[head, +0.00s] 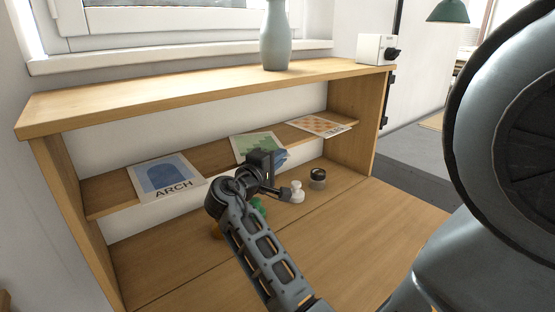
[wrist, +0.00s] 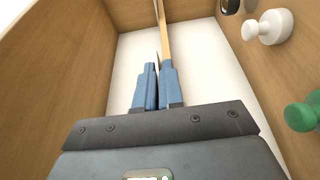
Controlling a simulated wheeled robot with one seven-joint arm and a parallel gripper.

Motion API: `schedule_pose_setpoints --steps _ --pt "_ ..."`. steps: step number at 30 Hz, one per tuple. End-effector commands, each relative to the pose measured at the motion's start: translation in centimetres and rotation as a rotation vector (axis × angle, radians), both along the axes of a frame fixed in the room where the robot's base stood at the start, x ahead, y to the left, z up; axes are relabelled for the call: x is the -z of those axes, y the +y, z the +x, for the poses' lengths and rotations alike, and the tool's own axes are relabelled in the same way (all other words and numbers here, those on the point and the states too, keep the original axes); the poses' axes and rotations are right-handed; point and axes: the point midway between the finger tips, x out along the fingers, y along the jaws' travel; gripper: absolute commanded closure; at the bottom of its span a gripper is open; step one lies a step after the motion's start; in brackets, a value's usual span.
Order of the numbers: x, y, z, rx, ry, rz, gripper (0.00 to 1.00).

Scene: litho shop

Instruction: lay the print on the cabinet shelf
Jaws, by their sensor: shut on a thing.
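A print with green shapes (head: 252,145) is at the middle of the cabinet's narrow wooden shelf (head: 222,155), with my gripper at its front right. My gripper (head: 281,157) has blue fingers, and in the wrist view (wrist: 157,70) they are shut on a thin edge-on sheet, which appears to be this print. The sheet is seen along the shelf's wooden edge (wrist: 165,38). The gripper hides part of the print in the head view, and I cannot tell whether the print rests fully on the shelf.
A blue ARCH print (head: 165,176) lies left on the shelf, an orange checked print (head: 318,124) right. Below stand a white knobbed piece (head: 293,193), a dark-lidded jar (head: 318,179) and a green piece (head: 260,206). A vase (head: 275,40) stands on the cabinet top.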

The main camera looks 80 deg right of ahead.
Motion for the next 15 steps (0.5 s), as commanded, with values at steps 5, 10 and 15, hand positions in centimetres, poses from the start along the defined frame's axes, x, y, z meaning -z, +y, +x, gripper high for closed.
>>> schedule_pose_setpoints --steps 5,10,15 --pt "-0.09 -0.05 0.79 -0.022 -0.002 -0.002 1.00" --pt "-0.10 -0.08 0.81 -0.022 -0.002 -0.002 0.82" --pt "-0.11 -0.14 0.71 -0.019 -0.002 -0.002 0.66"
